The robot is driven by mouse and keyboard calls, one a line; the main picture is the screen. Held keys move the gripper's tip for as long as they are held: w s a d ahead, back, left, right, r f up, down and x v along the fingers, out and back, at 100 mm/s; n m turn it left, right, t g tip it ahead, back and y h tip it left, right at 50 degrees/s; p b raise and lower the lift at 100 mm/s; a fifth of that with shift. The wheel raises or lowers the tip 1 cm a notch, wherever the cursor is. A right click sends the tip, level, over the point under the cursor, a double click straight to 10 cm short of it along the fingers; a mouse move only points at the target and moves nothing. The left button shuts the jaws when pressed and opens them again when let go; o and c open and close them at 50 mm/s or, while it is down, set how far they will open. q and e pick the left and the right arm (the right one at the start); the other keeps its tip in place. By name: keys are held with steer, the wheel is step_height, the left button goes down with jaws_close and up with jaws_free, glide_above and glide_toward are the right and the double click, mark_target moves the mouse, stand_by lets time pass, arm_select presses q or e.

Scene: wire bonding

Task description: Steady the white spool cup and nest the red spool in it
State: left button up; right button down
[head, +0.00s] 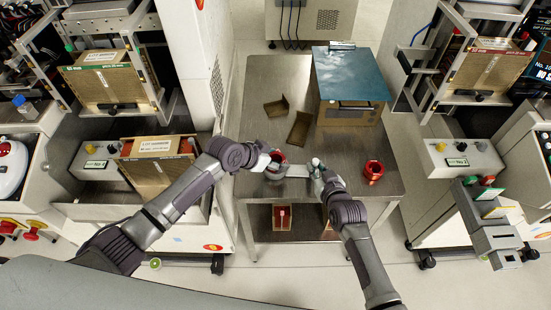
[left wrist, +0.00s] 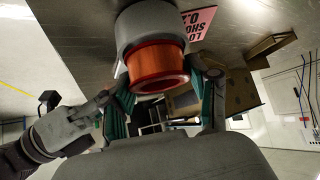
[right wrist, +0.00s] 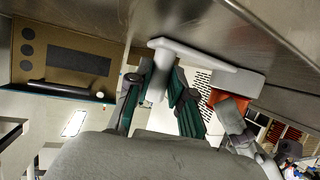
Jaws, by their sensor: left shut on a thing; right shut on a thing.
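The red spool (head: 277,157), wound with copper-coloured wire, is at the table's left front. My left gripper (head: 270,160) is shut on it, with a finger on each side in the left wrist view (left wrist: 158,68). The white spool cup (head: 273,176) is directly below the spool and also fills the top of the left wrist view (left wrist: 150,22). Spool and cup look lined up, and I cannot tell how deep the spool sits. My right gripper (head: 318,172) is shut on the upright grip (right wrist: 158,80) of the cup's flat white handle (head: 298,171).
Another red spool (head: 373,170) stands at the table's right. Brown angled pieces (head: 299,128) and a blue-topped box (head: 348,75) are further back. A pink label (left wrist: 198,22) lies beside the cup. The metal table's (head: 235,145) edge is close in front.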

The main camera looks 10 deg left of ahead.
arm_select(q)
steer(key=shift+f, duration=0.5)
steer(key=shift+r, duration=0.5)
steer(key=shift+r, duration=0.1)
steer(key=shift+r, duration=0.4)
steer(key=shift+f, duration=1.05)
stand_by(1.1)
steer(key=shift+r, duration=0.1)
steer(key=shift+r, duration=0.4)
